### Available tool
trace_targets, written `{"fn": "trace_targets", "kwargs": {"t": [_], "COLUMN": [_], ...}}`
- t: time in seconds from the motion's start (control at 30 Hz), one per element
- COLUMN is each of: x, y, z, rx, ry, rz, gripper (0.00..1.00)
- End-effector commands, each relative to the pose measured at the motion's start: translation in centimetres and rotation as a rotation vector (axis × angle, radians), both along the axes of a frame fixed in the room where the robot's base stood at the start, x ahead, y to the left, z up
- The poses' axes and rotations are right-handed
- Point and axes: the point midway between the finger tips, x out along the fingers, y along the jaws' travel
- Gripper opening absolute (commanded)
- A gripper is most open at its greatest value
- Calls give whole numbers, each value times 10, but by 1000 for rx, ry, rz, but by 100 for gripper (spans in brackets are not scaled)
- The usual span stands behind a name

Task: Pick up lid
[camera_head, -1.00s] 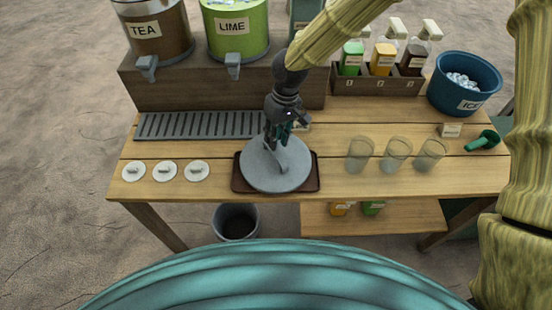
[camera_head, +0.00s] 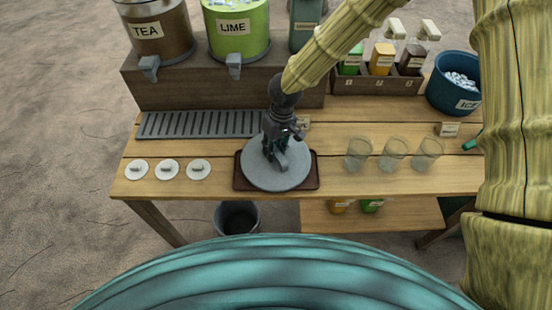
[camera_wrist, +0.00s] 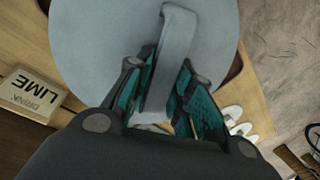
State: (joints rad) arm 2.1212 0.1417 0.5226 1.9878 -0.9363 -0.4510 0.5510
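A large round grey lid (camera_head: 295,177) with a raised bar handle lies flat on a dark brown tray (camera_head: 241,184) at the front middle of the wooden table. It fills the top of the wrist view (camera_wrist: 95,40). My gripper (camera_head: 277,158) is right over the lid, pointing down at the handle. In the wrist view my gripper (camera_wrist: 167,75) has its two teal-padded fingers apart, one on each side of the handle (camera_wrist: 178,45). Gaps seem to show beside the handle, so the fingers look not closed on it. Whatever lies under the lid is hidden.
Three small white lids (camera_head: 167,169) lie left of the tray. Several clear cups (camera_head: 393,154) stand to the right. A slotted grey rack (camera_head: 200,124), drink dispensers (camera_head: 236,30), a bottle box (camera_head: 375,82) and a blue ice bucket (camera_head: 455,90) stand behind. A "LIME DRINK" card (camera_wrist: 30,93) is close by.

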Motion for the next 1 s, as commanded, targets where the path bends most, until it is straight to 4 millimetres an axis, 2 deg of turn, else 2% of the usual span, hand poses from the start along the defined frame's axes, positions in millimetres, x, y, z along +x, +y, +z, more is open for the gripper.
{"fn": "trace_targets", "kwargs": {"t": [0.03, 0.1, 0.13, 0.57, 0.87, 1.0], "x": [0, 0, 0, 0, 2, -28], "y": [0, 0, 0, 0, 0, -1], "z": [0, 0, 0, 4, 34, 36], "rx": [0, 0, 0, 0, 1, -3], "ry": [0, 0, 0, -1, -4, 0], "rz": [0, 0, 0, -1, -2, 3], "gripper": [15, 3, 0, 0, 0, 0]}}
